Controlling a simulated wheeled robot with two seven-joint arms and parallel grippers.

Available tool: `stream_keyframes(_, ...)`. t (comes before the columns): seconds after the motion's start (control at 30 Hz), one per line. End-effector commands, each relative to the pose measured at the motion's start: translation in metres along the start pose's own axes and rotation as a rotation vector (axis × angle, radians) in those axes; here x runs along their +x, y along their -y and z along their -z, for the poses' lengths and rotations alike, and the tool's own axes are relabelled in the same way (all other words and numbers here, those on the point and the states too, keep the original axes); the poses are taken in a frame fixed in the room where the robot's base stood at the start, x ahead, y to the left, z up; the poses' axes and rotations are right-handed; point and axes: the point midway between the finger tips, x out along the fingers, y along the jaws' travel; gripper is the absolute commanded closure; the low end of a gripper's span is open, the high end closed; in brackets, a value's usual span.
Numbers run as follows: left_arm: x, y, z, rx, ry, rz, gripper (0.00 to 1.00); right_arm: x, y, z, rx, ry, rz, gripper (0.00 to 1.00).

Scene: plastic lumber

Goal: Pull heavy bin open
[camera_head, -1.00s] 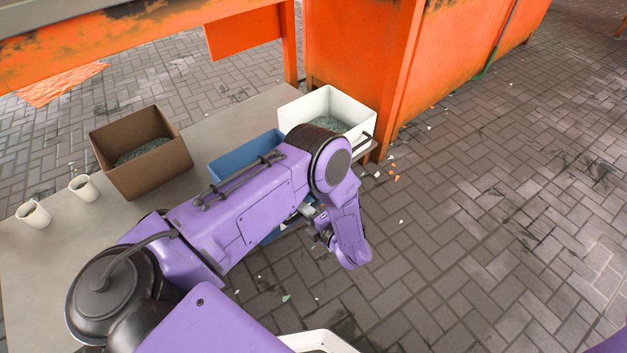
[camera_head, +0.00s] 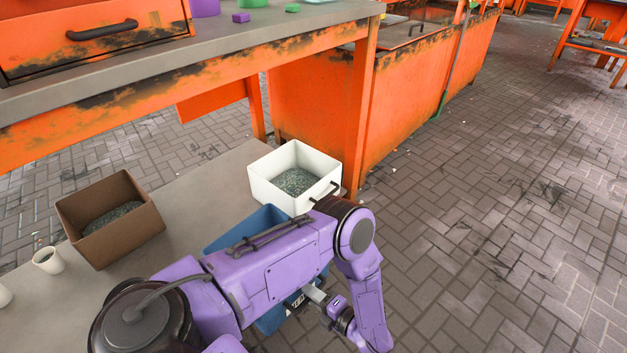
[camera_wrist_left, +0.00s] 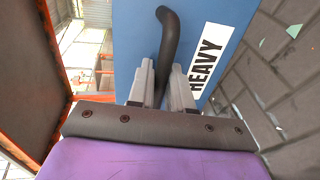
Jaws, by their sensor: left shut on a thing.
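My left gripper (camera_head: 314,296) is at this front. In the left wrist view my left gripper (camera_wrist_left: 160,80) has its two fingers on either side of the handle and is shut on it. My right gripper is not in view.
The brown bin (camera_head: 72,212) and the white bin (camera_head: 268,184), both with greyish contents, stand on the low grey shelf (camera_head: 205,180). A white cup (camera_head: 48,260) stands at the left. The orange workbench (camera_head: 210,92) is above and behind. Paved floor (camera_head: 470,230) at the right is open.

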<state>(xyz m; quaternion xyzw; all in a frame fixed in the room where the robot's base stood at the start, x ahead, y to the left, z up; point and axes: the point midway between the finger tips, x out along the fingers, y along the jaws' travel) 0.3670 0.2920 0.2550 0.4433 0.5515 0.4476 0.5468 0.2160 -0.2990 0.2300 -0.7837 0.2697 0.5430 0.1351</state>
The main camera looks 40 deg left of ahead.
Motion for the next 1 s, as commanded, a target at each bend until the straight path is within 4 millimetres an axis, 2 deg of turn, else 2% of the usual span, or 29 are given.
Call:
stream_keyframes(0.17, 0.000, 0.001, 0.003, 0.005, -0.007, -0.002, 1.00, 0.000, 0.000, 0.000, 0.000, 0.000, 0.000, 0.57)
stream_keyframes(0.2, 0.000, 0.001, 0.003, 0.005, -0.006, -0.002, 0.68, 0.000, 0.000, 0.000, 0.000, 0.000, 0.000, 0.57)
stream_keyframes(0.23, 0.000, 0.001, 0.003, 0.005, -0.006, -0.002, 0.65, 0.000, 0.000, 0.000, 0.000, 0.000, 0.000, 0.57)
stream_keyframes(0.57, -0.007, 0.000, 0.000, 0.003, 0.002, 0.000, 0.65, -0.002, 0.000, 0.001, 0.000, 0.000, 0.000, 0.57)
stream_keyframes(0.67, -0.024, -0.001, 0.000, 0.002, 0.003, 0.000, 0.65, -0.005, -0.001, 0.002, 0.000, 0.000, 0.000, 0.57)
stream_keyframes(0.9, -0.081, -0.001, 0.001, 0.002, 0.001, 0.000, 0.65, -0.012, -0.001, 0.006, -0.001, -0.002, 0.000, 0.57)
stream_keyframes(1.0, -0.097, 0.000, 0.001, 0.003, 0.000, -0.001, 0.65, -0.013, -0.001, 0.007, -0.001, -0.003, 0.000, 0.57)
